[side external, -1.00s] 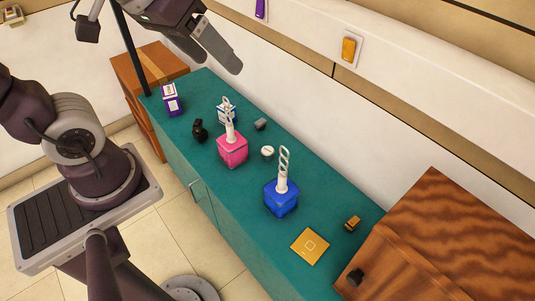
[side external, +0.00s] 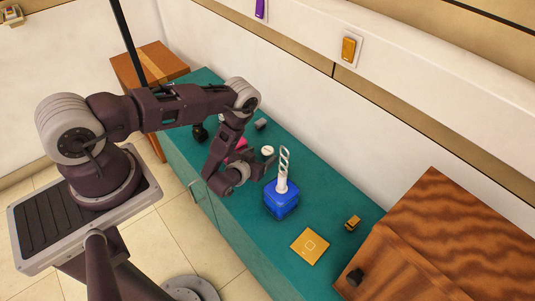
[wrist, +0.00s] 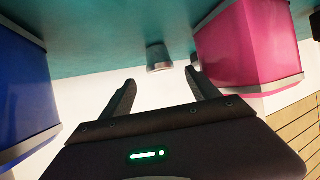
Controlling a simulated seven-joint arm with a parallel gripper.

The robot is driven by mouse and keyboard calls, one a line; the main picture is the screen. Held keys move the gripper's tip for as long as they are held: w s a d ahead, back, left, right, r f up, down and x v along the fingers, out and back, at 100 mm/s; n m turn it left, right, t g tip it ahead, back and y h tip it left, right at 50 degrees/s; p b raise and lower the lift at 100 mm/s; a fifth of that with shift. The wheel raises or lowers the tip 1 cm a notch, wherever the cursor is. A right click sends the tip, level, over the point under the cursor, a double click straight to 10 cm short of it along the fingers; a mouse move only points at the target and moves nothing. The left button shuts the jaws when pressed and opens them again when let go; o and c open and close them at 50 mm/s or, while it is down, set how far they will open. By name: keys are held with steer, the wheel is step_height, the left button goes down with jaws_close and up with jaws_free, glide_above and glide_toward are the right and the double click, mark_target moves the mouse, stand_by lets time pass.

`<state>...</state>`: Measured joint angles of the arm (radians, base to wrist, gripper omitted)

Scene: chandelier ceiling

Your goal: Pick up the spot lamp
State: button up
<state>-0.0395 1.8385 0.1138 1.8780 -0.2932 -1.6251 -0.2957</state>
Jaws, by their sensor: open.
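A small, short white cylinder with a round top (side external: 267,151), which looks like the spot lamp, stands on the teal counter between the blue box and the pink box. It also shows in the wrist view (wrist: 158,57), just beyond the gap between my fingertips. My gripper (wrist: 160,78) is open and empty, low over the counter, with its fingers pointing toward the cylinder but apart from it. In the side view my gripper (side external: 269,166) is close to the cylinder on its near side, partly hidden by my wrist.
The blue box (side external: 281,203) with a white twisted piece stands close to my gripper. The pink box (wrist: 245,42) is mostly hidden by my arm in the side view. A grey block (side external: 260,124), a yellow square (side external: 310,246) and a wooden cabinet (side external: 450,245) are also around.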

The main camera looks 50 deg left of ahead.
mark_target(265, 153)
steer(key=shift+s+f, duration=0.25)
steer(key=shift+f, duration=0.1)
steer(key=x, duration=0.6)
steer(key=shift+w+a+f, duration=0.1)
steer(key=shift+w+f, duration=0.05)
steer(key=shift+w, duration=0.2)
steer(key=c, duration=1.5)
